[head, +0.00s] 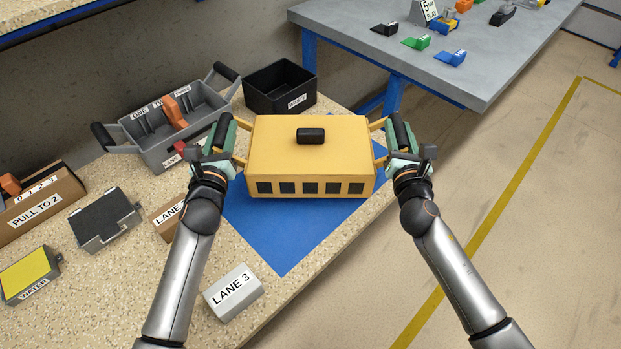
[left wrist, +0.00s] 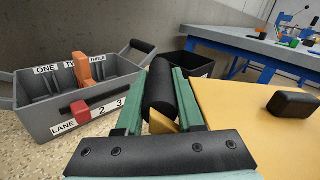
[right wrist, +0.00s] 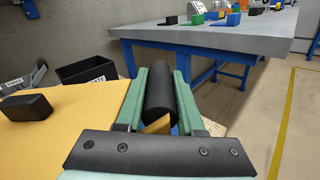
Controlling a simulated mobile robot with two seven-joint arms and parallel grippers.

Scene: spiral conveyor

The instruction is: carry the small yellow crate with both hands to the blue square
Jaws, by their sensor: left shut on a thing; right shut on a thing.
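The small yellow crate (head: 312,145) has a closed yellow top with a black knob and a row of dark square openings along its front. It is over the blue square (head: 280,235), which shows at its front and left; I cannot tell whether it touches it. My left gripper (head: 222,135) is shut on the crate's left black handle (left wrist: 160,90). My right gripper (head: 400,135) is shut on the right black handle (right wrist: 159,92). The crate top also shows in the left wrist view (left wrist: 240,125) and the right wrist view (right wrist: 70,120). The crate looks about level.
A grey divided tote (head: 150,150) and a black waste bin (head: 265,100) stand behind and left. A LANE 3 block (head: 232,292) sits near the table's front edge. A grey blue-legged table (head: 440,60) is at the back right. Floor lies to the right.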

